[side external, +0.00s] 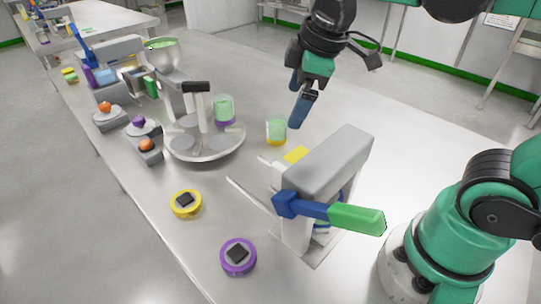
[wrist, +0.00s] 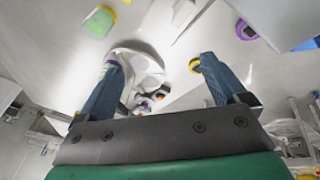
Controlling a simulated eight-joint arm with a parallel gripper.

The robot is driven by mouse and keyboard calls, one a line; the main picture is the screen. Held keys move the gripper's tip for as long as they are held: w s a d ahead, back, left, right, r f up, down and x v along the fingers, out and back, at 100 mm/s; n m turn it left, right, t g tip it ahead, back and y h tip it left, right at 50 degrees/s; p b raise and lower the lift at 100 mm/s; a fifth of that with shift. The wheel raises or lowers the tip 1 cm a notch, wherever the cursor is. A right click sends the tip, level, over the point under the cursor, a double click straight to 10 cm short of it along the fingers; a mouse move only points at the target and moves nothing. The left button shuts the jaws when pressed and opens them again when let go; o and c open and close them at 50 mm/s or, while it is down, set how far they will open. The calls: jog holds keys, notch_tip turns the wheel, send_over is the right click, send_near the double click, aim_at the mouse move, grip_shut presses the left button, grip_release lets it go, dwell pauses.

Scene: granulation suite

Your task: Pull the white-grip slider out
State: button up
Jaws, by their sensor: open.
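The grey press-like fixture (side external: 325,160) stands right of centre in the side external view, with a blue lever ending in a green handle (side external: 356,219). A small white piece (side external: 270,162), apparently the white-grip slider, sticks out low on its far left side beside a yellow block (side external: 297,155). A white piece (wrist: 183,12) at the top of the wrist view may be the same grip; I cannot be sure. My gripper (side external: 297,103) is open and empty, above the table behind the fixture, apart from the slider. Its blue fingers are spread in the wrist view (wrist: 163,58).
A yellow-based beaker (side external: 276,130) stands below my gripper, near the fixture. A yellow disc (side external: 186,204) and purple disc (side external: 238,256) lie in front.

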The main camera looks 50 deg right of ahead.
jog(key=a+n+g, duration=0.1)
jog(key=n+g, duration=0.1)
jog(key=n, duration=0.4)
jog(key=n+g, duration=0.2)
jog(key=n, duration=0.2)
send_near(282, 168)
notch_tip(282, 168, down, 5)
jog(key=shift+s+f, duration=0.1)
jog(key=shift+f, duration=3.5)
grip_shut()
